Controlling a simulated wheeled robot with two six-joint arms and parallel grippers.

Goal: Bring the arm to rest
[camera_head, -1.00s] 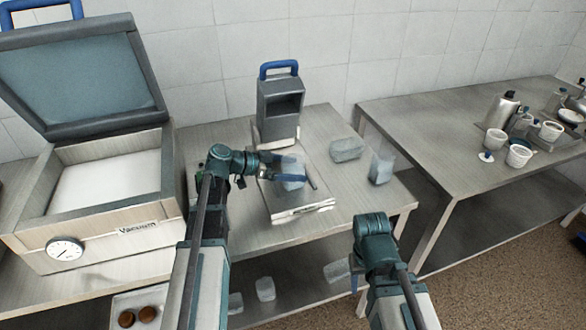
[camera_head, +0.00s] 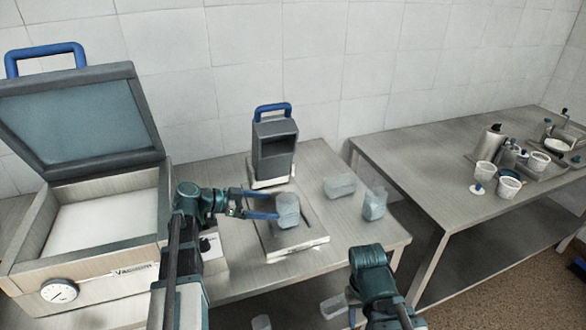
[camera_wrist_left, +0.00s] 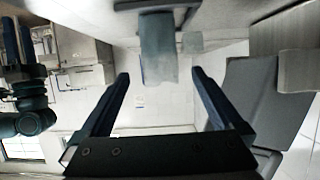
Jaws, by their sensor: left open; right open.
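My left gripper (camera_head: 277,205) is open. Its blue fingers point right, with their tips close to the left side of a pale translucent container (camera_head: 288,207). That container stands on the flat plate (camera_head: 310,240) of the grey device (camera_head: 274,150).
Two more translucent containers (camera_head: 340,186) (camera_head: 374,204) stand on the table right of the plate. An open-lidded vacuum box (camera_head: 100,215) is at the left. A second table (camera_head: 440,170) at the right holds cups and a metal bottle (camera_head: 490,142). Shelf containers (camera_head: 333,305) show below.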

